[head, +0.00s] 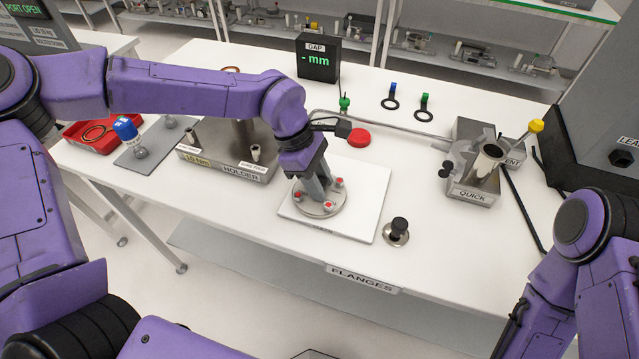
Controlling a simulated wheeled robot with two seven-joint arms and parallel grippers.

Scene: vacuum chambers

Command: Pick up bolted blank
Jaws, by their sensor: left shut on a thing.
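The bolted blank (318,208), a round grey metal disc with several red-marked bolts around its rim, is on or just above the white square pad (363,222); I cannot tell whether it touches. My left gripper (317,192) comes down from above and is shut on the blank's middle part, which the fingers largely hide. My right arm is at the right edge, and its dark gripper (508,335) points down off the table's front; its fingers are not clear.
A black-knobbed flange (396,233) stands right of the pad. The HOLDER block (228,163) is at left, the QUICK block (473,187) at right. A red cap (359,137) and GAP display (318,60) stand behind. The front right of the table is clear.

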